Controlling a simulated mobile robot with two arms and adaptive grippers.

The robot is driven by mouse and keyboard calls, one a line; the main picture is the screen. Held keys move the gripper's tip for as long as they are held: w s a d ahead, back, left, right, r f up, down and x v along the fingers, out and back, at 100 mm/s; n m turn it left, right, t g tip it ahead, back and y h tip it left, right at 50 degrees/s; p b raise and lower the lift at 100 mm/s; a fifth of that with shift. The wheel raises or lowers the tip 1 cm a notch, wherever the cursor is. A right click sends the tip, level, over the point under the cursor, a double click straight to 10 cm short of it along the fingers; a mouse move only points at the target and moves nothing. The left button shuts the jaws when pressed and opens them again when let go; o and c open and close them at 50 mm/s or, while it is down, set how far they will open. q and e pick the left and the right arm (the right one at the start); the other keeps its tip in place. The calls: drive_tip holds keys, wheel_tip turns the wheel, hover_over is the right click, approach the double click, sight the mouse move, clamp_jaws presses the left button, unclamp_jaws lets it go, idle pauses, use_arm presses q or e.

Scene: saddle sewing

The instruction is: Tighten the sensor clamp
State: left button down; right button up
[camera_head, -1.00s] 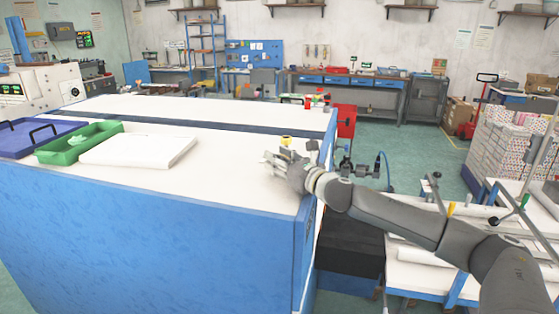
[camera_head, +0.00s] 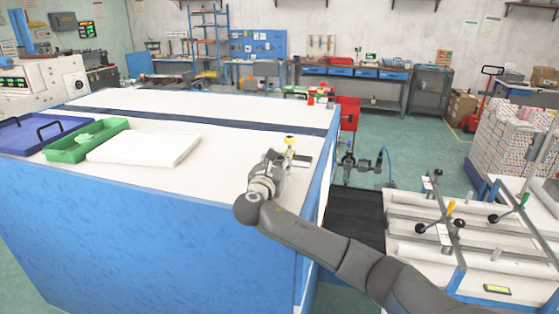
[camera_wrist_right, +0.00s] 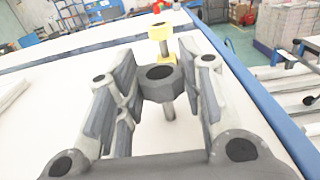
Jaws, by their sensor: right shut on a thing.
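The sensor clamp is a small fitting with a yellow top (camera_head: 290,140) near the right edge of the white bench top. In the right wrist view its yellow part (camera_wrist_right: 161,32) stands just beyond the fingers, with a yellow block at its foot. My right gripper (camera_head: 274,158) is at the clamp, low over the bench top. Between its fingers in the wrist view is a dark hexagonal collar (camera_wrist_right: 159,84) with a hole and a grey stem below; the gripper is shut on it. Whether the collar joins the yellow part is unclear. My left gripper is not in view.
A green tray (camera_head: 58,156), a blue tray (camera_head: 14,149) and a white pad (camera_head: 145,150) lie left on the bench top (camera_head: 215,180). A dark flat piece (camera_head: 303,160) lies right of the gripper. Side tables with lever clamps (camera_head: 450,228) stand right.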

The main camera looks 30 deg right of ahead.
drive_tip(key=shift+w+a+m+g+h, duration=0.1)
drive_tip(key=shift+w+m+g+h, duration=0.05)
drive_tip(key=shift+m+g+h, duration=0.8)
drive_tip(key=shift+w+m+g+h, duration=0.1)
drive_tip(key=shift+m+g+h, duration=0.35)
drive_tip(key=shift+m+g, duration=0.6)
drive_tip(key=shift+w+m+g+h+b, duration=0.1)
drive_tip(key=shift+m+g+h+b, duration=0.2)
drive_tip(key=shift+m+g+b, duration=0.55)
drive_tip(key=shift+m+g+h+b, duration=0.15)
drive_tip(key=shift+g+h+b, duration=0.2)
drive_tip(key=shift+g, duration=1)
drive_tip(key=m+g+b, duration=0.2)
drive_tip(key=g+b, duration=0.1)
drive_tip(key=b, duration=0.3)
drive_tip(key=shift+w, duration=0.2)
drive_tip(key=shift+r+m+g+b, duration=0.15)
drive_tip(key=shift+m+g+b, duration=0.3)
drive_tip(key=shift+b, duration=0.75)
drive_tip(key=o, duration=1)
drive_tip(key=shift+o, duration=0.2)
